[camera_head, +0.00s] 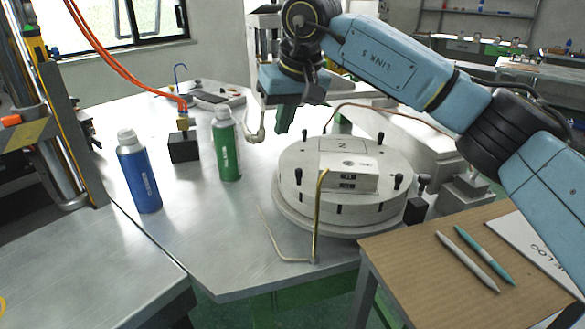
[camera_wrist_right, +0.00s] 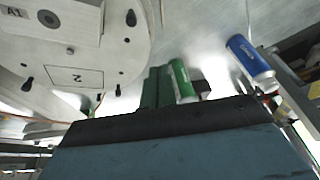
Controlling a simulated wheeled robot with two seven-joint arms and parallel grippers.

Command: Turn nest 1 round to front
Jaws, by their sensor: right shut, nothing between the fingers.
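The round turntable (camera_head: 290,185) stands on the metal table. Its back half carries an outlined nest marked "2" (camera_head: 342,146), which also shows in the wrist view (camera_wrist_right: 76,77). A pale block (camera_head: 348,180) sits on the front half; the wrist view shows an "A1" mark on it (camera_wrist_right: 15,12). Any number under the block is hidden, so I cannot read a nest 1 mark. Several black pegs (camera_head: 298,177) stand up around the turntable. My right gripper (camera_head: 284,122) points down behind and left of the turntable, apart from it; its green fingers are shut and empty. My left gripper is out of view.
A green bottle (camera_head: 227,148) and a blue bottle (camera_head: 139,175) stand left of the turntable. A bent brass tube (camera_head: 317,225) rises at its front. A black block (camera_head: 184,147) with orange hoses stands behind the bottles. A brown side table (camera_head: 415,272) holds two pens.

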